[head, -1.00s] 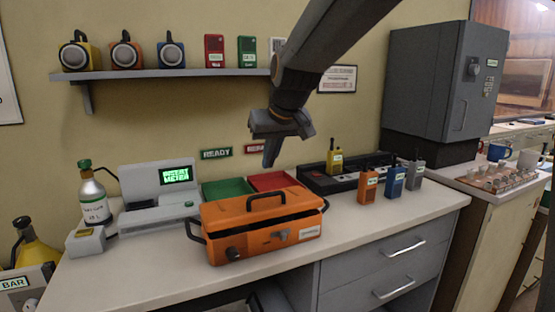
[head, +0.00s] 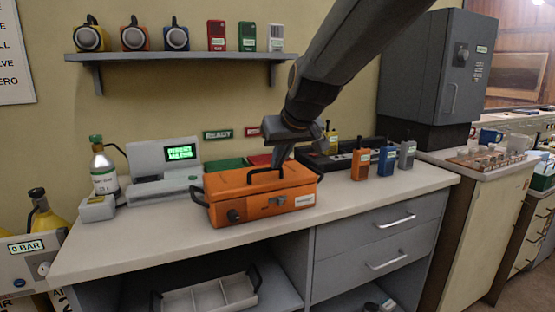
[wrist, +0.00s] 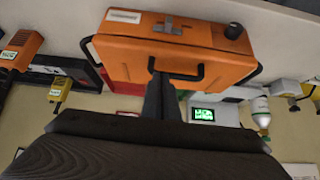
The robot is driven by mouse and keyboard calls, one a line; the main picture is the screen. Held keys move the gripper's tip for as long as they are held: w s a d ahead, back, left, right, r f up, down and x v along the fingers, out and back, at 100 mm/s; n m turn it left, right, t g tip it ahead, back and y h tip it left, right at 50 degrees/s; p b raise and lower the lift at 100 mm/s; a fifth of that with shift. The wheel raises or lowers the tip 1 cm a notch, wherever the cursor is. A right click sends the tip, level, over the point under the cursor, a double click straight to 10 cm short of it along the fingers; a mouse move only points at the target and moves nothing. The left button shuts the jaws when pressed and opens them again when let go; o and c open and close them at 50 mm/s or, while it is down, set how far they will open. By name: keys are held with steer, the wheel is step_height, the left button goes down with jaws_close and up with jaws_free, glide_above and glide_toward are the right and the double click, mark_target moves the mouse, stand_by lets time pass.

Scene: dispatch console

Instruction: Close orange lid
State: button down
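The orange case (head: 240,208) stands on the counter with its lid (head: 262,181) lying flat on top. A black handle is on the lid, and a latch (head: 278,201) and a dark knob are on the front. In the wrist view the case (wrist: 165,55) shows upside down, with its lid handle (wrist: 199,72) near my fingers. My gripper (head: 277,165) points down at the lid's rear, by the handle. Its fingers (wrist: 161,80) are together, and nothing shows between them. I cannot tell whether the fingertips touch the handle or lid.
A grey display device (head: 165,180) and a small bottle (head: 103,172) stand left of the case. Green and red trays lie behind it. Yellow, orange, blue and grey radios (head: 387,160) stand to the right. A shelf (head: 180,56) hangs above. The counter's front strip is clear.

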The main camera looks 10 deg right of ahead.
steer(key=f, duration=0.1)
steer(key=s+f, duration=0.1)
steer(key=shift+s+d+f+g, duration=0.1)
steer(key=shift+d+f+g, duration=0.05)
steer(key=shift+f+g, duration=0.2)
steer(key=shift+r, duration=0.1)
steer(key=r+p, duration=0.2)
steer(key=r, duration=0.1)
steer(key=w+r+p, duration=0.1)
steer(key=r, duration=0.2)
steer(key=shift+w+r+p, duration=0.1)
steer(key=shift+p, duration=0.25)
steer(key=b, duration=0.2)
glide_toward(276, 180)
steer(key=s+d, duration=0.1)
steer(key=s, duration=0.4)
steer(key=s+d+f+m+g+h+p, duration=0.1)
steer(key=s+d+f+g, duration=0.2)
steer(key=s+f, duration=0.6)
steer(key=s+d+f+m+g+h+p, duration=0.1)
steer(key=s+d+f+g, duration=0.3)
steer(key=s+f, duration=0.6)
steer(key=shift+d+f+m+p, duration=0.35)
steer(key=shift+f+m, duration=0.15)
steer(key=shift+w, duration=0.1)
